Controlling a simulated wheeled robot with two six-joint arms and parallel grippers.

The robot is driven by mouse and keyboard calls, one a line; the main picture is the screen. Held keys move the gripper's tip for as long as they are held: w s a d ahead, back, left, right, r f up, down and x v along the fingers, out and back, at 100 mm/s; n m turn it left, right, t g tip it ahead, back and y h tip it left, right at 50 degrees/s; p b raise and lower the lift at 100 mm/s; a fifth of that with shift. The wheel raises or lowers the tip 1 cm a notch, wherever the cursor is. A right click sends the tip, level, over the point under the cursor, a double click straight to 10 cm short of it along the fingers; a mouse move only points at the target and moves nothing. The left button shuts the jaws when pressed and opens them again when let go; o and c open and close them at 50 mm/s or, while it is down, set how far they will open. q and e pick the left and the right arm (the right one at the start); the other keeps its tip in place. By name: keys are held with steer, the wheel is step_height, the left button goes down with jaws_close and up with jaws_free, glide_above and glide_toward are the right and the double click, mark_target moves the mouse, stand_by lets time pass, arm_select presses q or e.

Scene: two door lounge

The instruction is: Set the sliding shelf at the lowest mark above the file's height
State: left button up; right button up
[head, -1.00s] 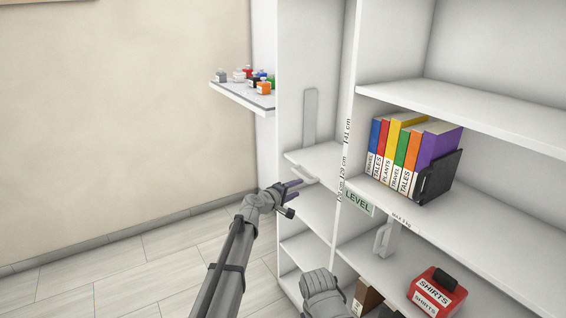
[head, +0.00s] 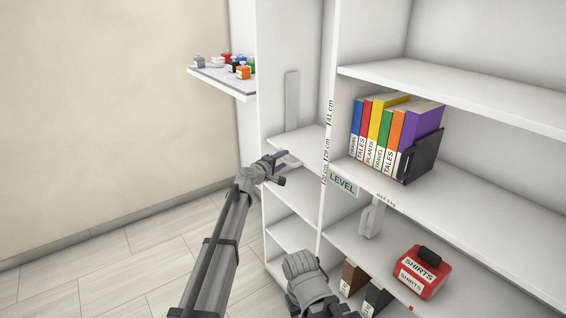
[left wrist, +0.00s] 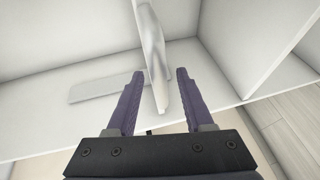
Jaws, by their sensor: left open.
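The sliding shelf (head: 305,138) is the white board in the narrow left bay, with a pale handle at its front edge. Height marks run up the upright (head: 329,125): 141 cm and 129 cm are readable, a lower one is too small to read. My left gripper (head: 284,168) is open at the shelf's front edge. In the left wrist view its fingers (left wrist: 153,75) stand either side of a white bar (left wrist: 153,55), with gaps visible. Dark and brown files (head: 352,279) stand low in the right bay. Which file is meant I cannot tell. My right gripper is out of view.
A green LEVEL label (head: 342,183) marks the middle shelf. Coloured books (head: 379,127) stand there against a black bookend (head: 421,155). A red SHIRTS box (head: 422,272) sits below. A side shelf (head: 222,80) holds small bottles. The floor at left is clear.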

arm_select(q)
steer(key=shift+w+d, duration=0.15)
steer(key=shift+w, duration=0.1)
steer(key=shift+c, duration=0.4)
jaws_close()
stand_by(0.9)
